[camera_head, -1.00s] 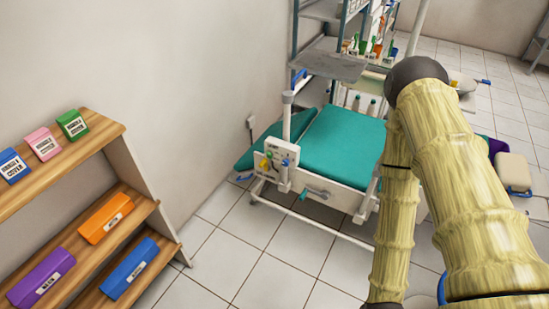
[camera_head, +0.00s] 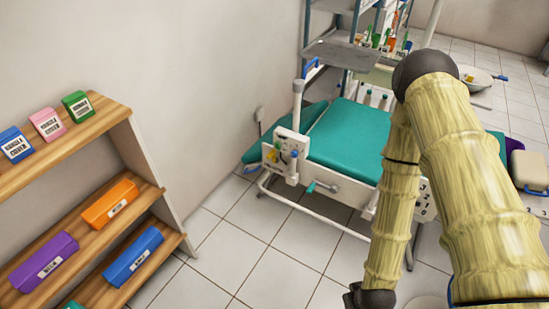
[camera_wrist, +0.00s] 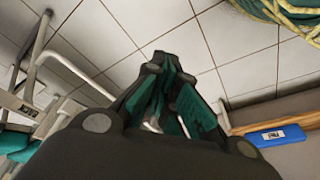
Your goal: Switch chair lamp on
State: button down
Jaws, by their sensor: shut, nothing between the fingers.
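The teal dental chair (camera_head: 348,136) stands against the wall in the head view. A white panel (camera_head: 284,148) with small yellow and blue controls is on its near left end. I cannot tell which control works the lamp. A round white part with a blue handle (camera_head: 478,76) at the back right may be the lamp head; whether it is lit is unclear. My gripper (camera_wrist: 170,62) is shut and empty in the wrist view, over the tiled floor and apart from the chair. The chair's frame and a teal edge (camera_wrist: 18,142) show at the left there.
A wooden shelf (camera_head: 150,195) with coloured boxes stands at the left; its blue box (camera_wrist: 273,136) also shows in the wrist view. A metal rack (camera_head: 340,52) is behind the chair. Tiled floor (camera_head: 235,250) between shelf and chair is free. My arm covers the chair's right side.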

aim_at(278, 146)
jog(key=w+a+f+n+t+y+b, duration=0.15)
jog(key=w+a+n+t+b, duration=0.35)
jog(key=w, duration=0.7)
jog(key=w+a+f+n+t+y+b, duration=0.1)
jog(key=w+a+f+n+t+b, duration=0.2)
jog(key=w+a+n+b, duration=0.7)
jog(key=w+a+r+n+t+y+b, duration=0.2)
jog(key=w+a+r+n+t+b, duration=0.2)
jog(key=w, duration=0.5)
jog(key=w+a+r+n+t+y+b, duration=0.2)
jog(key=w+a+r+t+b, duration=0.3)
jog(key=w, duration=0.4)
jog(key=shift+w+a+r+n+b, duration=0.4)
jog(key=shift+a+n+b, duration=0.15)
jog(key=shift+a+n, duration=0.35)
jog(key=shift+w+y, duration=0.1)
jog(key=shift+y, duration=0.15)
jog(key=d+r+b+x, duration=0.1)
jog(key=d+b+x, duration=0.1)
jog(key=x, duration=1)
jog(key=shift+w+d+b, duration=0.2)
jog(key=shift+w+b, duration=0.4)
jog(key=shift+b, duration=0.15)
